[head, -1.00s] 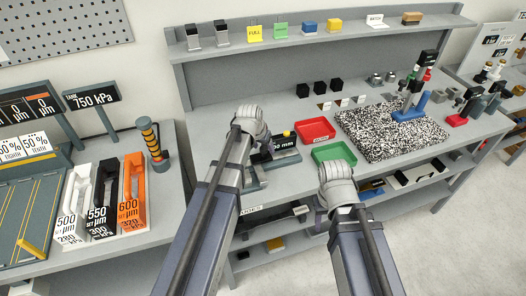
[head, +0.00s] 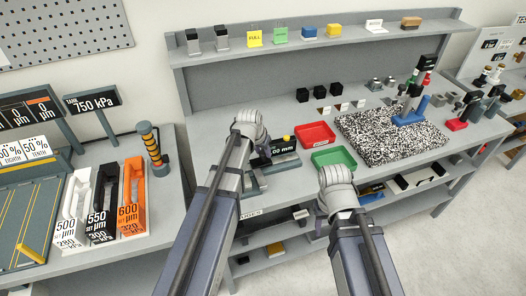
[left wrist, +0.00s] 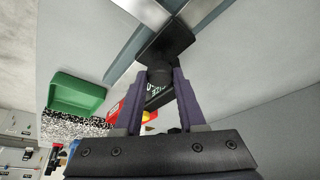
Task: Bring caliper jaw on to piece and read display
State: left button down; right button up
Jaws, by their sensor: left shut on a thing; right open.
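The bench caliper display (head: 284,147) stands on the middle bench, just right of my left wrist. Its dark face shows "00 mm"; the front part of the reading is hidden by my arm. My left gripper (head: 252,126) is over the caliper, its fingers hidden in the head view. Whether a jaw touches a piece is hidden. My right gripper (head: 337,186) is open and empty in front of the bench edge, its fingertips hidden.
A red tray (head: 304,142) and a green tray (head: 347,167) lie right of the caliper; the green one is close to my right gripper. A speckled mat (head: 380,149) lies farther right. Labelled white, black and orange (head: 132,215) holders stand on the left table.

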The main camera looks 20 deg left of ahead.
aim_at(250, 168)
pick_arm(q)
jog(key=s+a, duration=0.2)
jog(key=a, duration=0.1)
jog(key=s+a, duration=0.1)
jog(key=shift+a, duration=0.2)
jog(key=c, duration=0.5)
grip_release()
jog(key=p+v, duration=0.7)
jog(key=shift+r, duration=0.4)
